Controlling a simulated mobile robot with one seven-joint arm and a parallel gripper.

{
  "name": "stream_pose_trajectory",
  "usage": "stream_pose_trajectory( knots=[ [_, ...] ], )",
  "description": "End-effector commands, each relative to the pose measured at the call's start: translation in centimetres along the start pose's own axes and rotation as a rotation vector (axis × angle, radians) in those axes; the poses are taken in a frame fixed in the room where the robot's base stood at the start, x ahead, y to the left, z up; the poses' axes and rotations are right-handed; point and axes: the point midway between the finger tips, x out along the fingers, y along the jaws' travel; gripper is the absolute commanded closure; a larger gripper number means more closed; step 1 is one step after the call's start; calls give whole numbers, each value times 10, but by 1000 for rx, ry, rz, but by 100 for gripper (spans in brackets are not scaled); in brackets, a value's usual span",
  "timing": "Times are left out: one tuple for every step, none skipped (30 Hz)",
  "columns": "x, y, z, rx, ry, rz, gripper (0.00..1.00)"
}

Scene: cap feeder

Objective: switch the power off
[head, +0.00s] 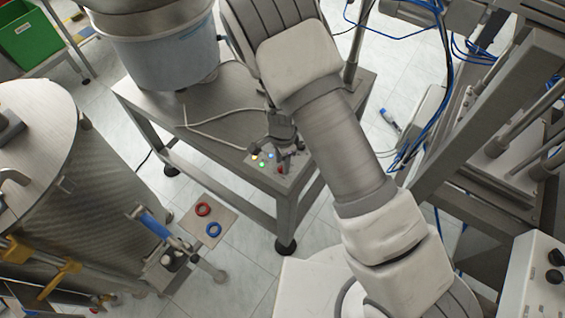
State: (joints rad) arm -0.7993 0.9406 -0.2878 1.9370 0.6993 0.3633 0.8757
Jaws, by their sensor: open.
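A small control panel (262,168) lies at the front corner of the grey metal table (205,135). It carries small yellow, blue, green and red lights or buttons. A small dark part stands up beside the red one, but I cannot tell whether it is a switch or part of my gripper. My gripper (287,148) is dark and small in view, open, just above the back right of the panel. It covers part of the panel. I cannot tell whether it touches anything. No label can be read.
A large round feeder bowl (160,50) stands on the table behind the panel, with a pale cable (222,137) nearby. A metal drum (60,190) stands at left. A plate with red and blue rings (208,222) is lower left. Metal framework (470,120) fills the right.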

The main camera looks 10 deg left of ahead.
Motion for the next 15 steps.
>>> stream_pose_trajectory(
  knots=[
    [4,0,0,1,0,1,57],
    [5,0,0,1,-1,1,57],
    [6,0,0,1,0,0,57],
    [7,0,0,1,0,0,57],
    [7,0,0,1,0,-1,57],
    [8,0,0,1,0,-1,57],
    [8,0,0,1,0,-1,57],
    [8,0,0,1,0,-1,57],
    [8,0,0,1,0,-1,57],
    [8,0,0,1,0,-1,57],
    [8,0,0,1,0,-1,57],
    [8,0,0,1,0,-1,59],
    [8,0,0,0,0,-1,65],
    [8,0,0,0,0,-1,70],
    [7,0,0,0,0,-1,77]
  ],
)
